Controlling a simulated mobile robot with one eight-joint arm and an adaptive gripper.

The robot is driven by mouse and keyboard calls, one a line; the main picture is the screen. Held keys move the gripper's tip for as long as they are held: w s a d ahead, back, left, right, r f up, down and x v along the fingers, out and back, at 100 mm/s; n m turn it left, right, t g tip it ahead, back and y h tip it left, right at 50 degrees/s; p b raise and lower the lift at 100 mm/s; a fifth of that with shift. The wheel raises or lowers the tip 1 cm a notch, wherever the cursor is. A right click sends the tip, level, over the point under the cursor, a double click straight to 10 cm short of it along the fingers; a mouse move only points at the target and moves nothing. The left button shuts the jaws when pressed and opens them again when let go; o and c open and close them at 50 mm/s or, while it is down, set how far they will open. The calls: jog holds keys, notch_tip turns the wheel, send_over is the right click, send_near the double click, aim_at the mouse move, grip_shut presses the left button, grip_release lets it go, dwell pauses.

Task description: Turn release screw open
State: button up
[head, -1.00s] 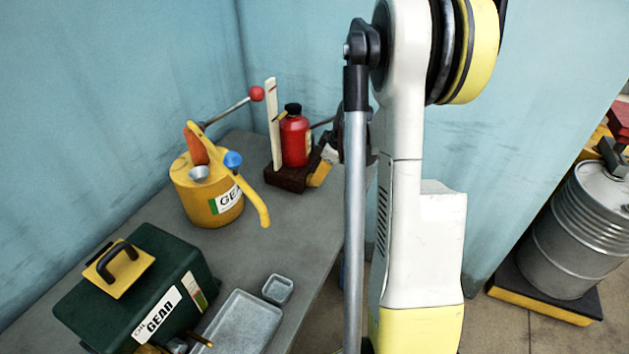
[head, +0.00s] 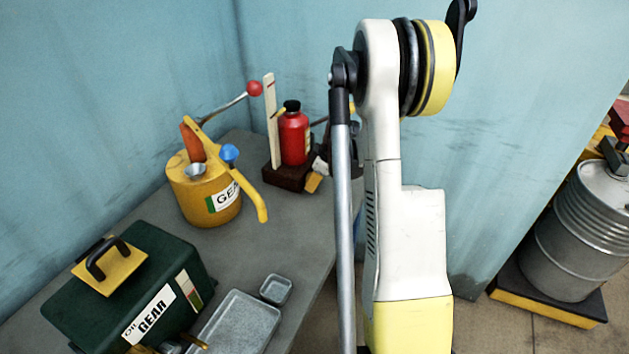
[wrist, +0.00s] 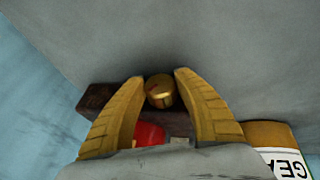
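A brass screw (wrist: 160,92) with a slotted, rounded end shows in the wrist view. It sits between the two yellow-brown fingers of my gripper (wrist: 161,78), which stand apart on either side of it. I cannot tell whether the left finger touches it. The screw is at a dark brown base block (wrist: 97,98). In the head view this base (head: 288,178) carries a red bottle (head: 293,138) with a black cap.
A yellow oil can (head: 190,198) with a blue knob stands left of the base. A pale upright strip (head: 271,121) and a red-ball lever (head: 254,88) are close by. A green toolbox (head: 180,257) and grey trays (head: 236,325) lie nearer. A metal drum (head: 565,255) stands at right.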

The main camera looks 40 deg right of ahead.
dwell(0.4)
jog(key=g+y, duration=0.1)
jog(key=y, duration=0.1)
jog(key=shift+m+y, duration=0.3)
jog(key=shift+m+g+y, duration=0.3)
jog(key=shift+g+y, duration=0.2)
jog(key=shift+y, duration=0.8)
jog(key=o, duration=1.2)
